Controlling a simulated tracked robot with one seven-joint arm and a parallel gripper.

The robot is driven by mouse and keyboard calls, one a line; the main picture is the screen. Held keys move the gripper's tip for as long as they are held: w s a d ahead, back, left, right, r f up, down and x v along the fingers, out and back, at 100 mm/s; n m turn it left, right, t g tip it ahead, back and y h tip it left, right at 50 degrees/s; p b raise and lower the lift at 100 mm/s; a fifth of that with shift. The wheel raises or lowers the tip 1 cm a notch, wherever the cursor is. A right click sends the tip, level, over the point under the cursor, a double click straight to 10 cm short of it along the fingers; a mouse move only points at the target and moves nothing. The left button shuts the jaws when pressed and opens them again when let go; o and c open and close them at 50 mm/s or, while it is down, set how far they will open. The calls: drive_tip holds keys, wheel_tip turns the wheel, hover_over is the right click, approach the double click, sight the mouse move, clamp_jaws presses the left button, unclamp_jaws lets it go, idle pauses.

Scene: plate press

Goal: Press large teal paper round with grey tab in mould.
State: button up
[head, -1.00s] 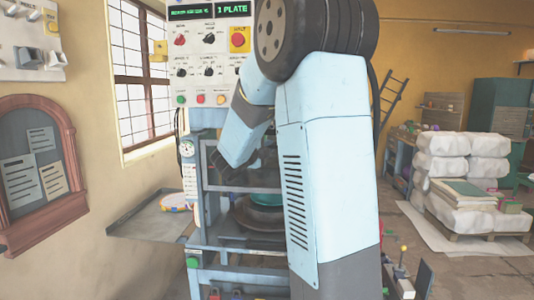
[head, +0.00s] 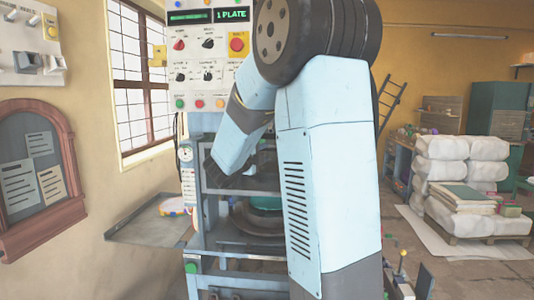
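A teal round surface (head: 266,202) shows partly inside the press, beside my arm. I cannot tell whether it is the paper round. No grey tab can be made out. Below it, dark curved metal (head: 240,226), perhaps the mould, is partly hidden by my arm. The press (head: 205,225) has a blue-grey frame. My gripper (head: 238,180) seems to be the dark part at the end of my forearm, in front of the press opening. Its fingers cannot be made out, nor whether it holds anything.
A control panel (head: 208,62) with knobs and a red button tops the press; one display reads 1 PLATE. A side tray (head: 150,228) at left bears a round, colourful item (head: 175,206). White sacks (head: 440,172) are stacked at right. Some floor at right is clear.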

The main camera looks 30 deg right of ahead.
drive_tip(key=v, duration=1.1)
drive_tip(key=shift+s+a, duration=0.25)
drive_tip(key=shift+a, duration=0.05)
drive_tip(key=w+a+r+n+t+y, duration=0.1)
drive_tip(key=a+r+n+t+y, duration=0.3)
drive_tip(key=a+n+t+y, duration=0.45)
drive_tip(key=s+a+f+n+g+y, duration=0.2)
drive_tip(key=s+a+n+g+y, duration=0.35)
drive_tip(key=n, duration=0.65)
drive_tip(key=s+d+f+n+g, duration=0.2)
drive_tip(key=s+f+n+g, duration=0.1)
drive_tip(key=s, duration=0.8)
drive_tip(key=s+d+f+n+g+y, duration=0.1)
drive_tip(key=s+f+n, duration=0.4)
drive_tip(key=s, duration=0.6)
drive_tip(key=d+n+g, duration=0.1)
drive_tip(key=g, duration=0.1)
drive_tip(key=shift+d+g, duration=0.2)
drive_tip(key=shift+g, duration=0.1)
drive_tip(key=shift+f, duration=0.1)
